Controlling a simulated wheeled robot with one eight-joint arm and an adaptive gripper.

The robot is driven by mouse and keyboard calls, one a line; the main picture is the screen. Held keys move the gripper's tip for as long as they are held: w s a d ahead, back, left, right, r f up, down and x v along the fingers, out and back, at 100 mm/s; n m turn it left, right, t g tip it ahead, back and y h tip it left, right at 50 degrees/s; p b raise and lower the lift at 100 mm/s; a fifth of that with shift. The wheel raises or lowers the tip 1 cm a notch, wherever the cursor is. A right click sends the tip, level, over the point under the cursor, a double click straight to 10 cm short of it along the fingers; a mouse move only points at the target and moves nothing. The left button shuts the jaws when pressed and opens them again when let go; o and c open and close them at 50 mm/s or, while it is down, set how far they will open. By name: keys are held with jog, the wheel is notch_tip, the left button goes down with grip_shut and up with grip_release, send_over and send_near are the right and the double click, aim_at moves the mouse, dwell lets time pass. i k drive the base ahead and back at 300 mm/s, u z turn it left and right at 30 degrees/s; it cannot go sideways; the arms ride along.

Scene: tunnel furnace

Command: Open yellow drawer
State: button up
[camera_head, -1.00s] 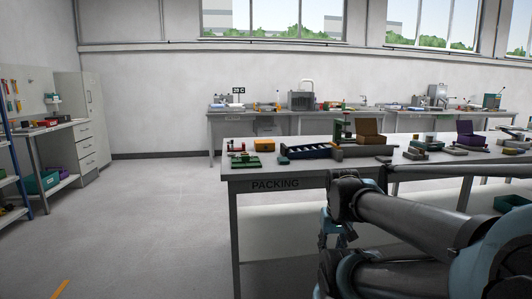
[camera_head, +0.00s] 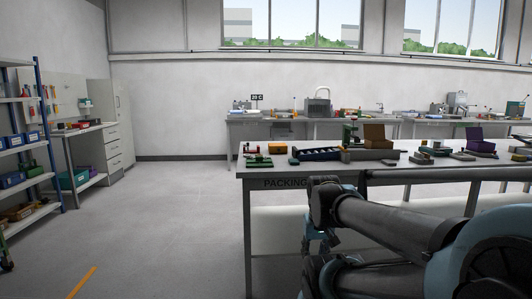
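I cannot pick out a yellow drawer for certain. A small yellow-orange box (camera_head: 278,147) sits on the packing table (camera_head: 262,173), near its left end; it is too small to tell whether it has a drawer. A grey cabinet with several drawers (camera_head: 113,148) stands by the left wall, and its drawers look shut. My folded arm fills the lower right, in front of the packing table. I cannot make out my gripper's fingers in this view.
A blue-posted rack (camera_head: 46,140) with bins stands at the left edge. A side workbench (camera_head: 88,131) adjoins the cabinet. A long back bench (camera_head: 240,120) runs along the far wall. Grey floor (camera_head: 170,215) lies clear between rack and packing table.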

aim_at(273, 150)
jog(key=u, duration=0.05)
jog(key=i, duration=1)
